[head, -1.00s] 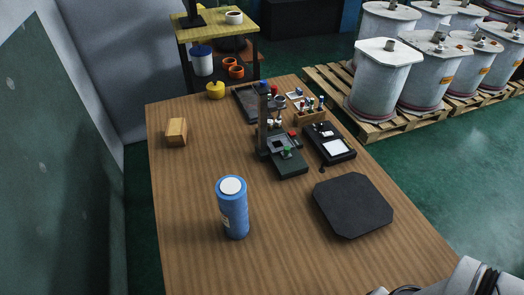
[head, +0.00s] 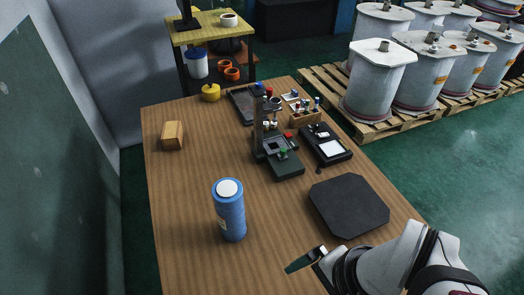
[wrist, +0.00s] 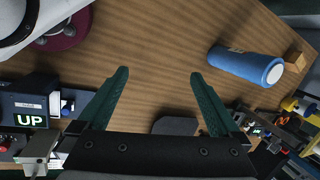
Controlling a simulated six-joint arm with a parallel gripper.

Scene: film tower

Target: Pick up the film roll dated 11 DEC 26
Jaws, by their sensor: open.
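A blue roll (head: 229,212) with a white round top stands upright on the front left half of the wooden table (head: 185,250). A pale label shows on its left side, but its date is too small to read. The roll also shows in the wrist view (wrist: 242,66), at the upper right. My gripper (wrist: 160,73) is open and empty, with two dark green fingers spread apart. In the head view it is low at the right of the roll and clearly apart from it. Nothing is between its fingers except bare table beyond.
A black octagonal pad (head: 348,205) lies right of the roll. Behind stand a dark column device (head: 275,150), a black box with a white panel (head: 325,146) and a rack of small bottles (head: 304,116). A wooden block (head: 172,135) lies back left. Table around the roll is clear.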

